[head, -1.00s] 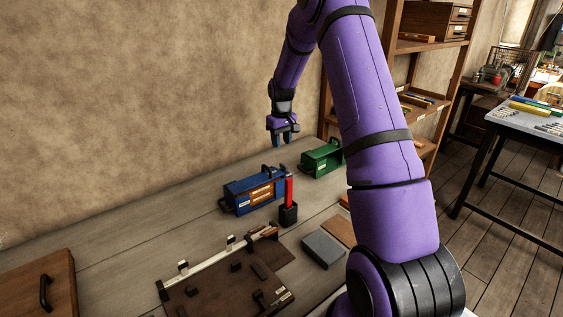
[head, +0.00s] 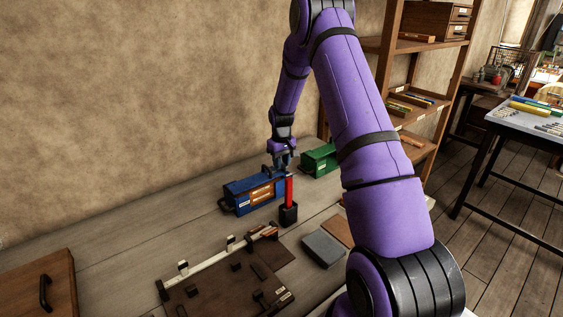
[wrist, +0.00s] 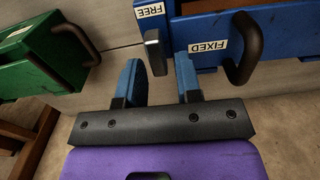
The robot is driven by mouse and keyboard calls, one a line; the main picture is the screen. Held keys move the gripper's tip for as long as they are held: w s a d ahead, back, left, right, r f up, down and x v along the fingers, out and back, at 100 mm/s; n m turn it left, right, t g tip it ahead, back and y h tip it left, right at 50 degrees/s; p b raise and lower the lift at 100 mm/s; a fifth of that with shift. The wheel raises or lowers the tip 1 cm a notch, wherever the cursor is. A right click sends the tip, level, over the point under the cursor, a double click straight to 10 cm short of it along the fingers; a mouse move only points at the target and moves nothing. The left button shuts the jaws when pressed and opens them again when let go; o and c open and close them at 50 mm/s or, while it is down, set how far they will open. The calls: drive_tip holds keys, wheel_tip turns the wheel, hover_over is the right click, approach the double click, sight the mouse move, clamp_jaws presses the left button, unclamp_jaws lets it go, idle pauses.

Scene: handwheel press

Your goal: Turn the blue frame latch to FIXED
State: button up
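The blue frame (head: 237,187) stands on the bench in the head view, with a brown labelled panel in its front. In the wrist view, its end (wrist: 275,22) carries a FREE label (wrist: 150,10) and a FIXED label (wrist: 208,49). A dark grey latch lever (wrist: 155,52) sits at the frame's edge between the two labels, closer to FREE. My gripper (wrist: 160,82) is open, with its two blue fingers apart. The lever's end lies at the gap between the fingertips, near the left finger; I cannot tell if they touch. My gripper (head: 281,166) hides part of the frame's right end.
A green box (head: 319,160) with a dark handle stands right of the blue frame. A red upright handle (head: 289,190) in a black holder (head: 288,214) stands close in front. A dark fixture board (head: 215,290) lies nearer. The wall is behind.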

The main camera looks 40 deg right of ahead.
clamp_jaws()
drive_tip(key=shift+m, duration=0.4)
drive_tip(key=m, duration=0.3)
drive_tip(key=shift+d, duration=0.1)
drive_tip(key=m, duration=0.3)
drive_tip(key=shift+d+m, duration=0.1)
drive_tip(key=shift+m, duration=0.2)
drive_tip(key=m, duration=0.5)
drive_tip(key=shift+s, duration=0.2)
drive_tip(key=m, duration=0.5)
drive_tip(key=shift+s+d, duration=0.1)
drive_tip(key=shift+m, duration=0.4)
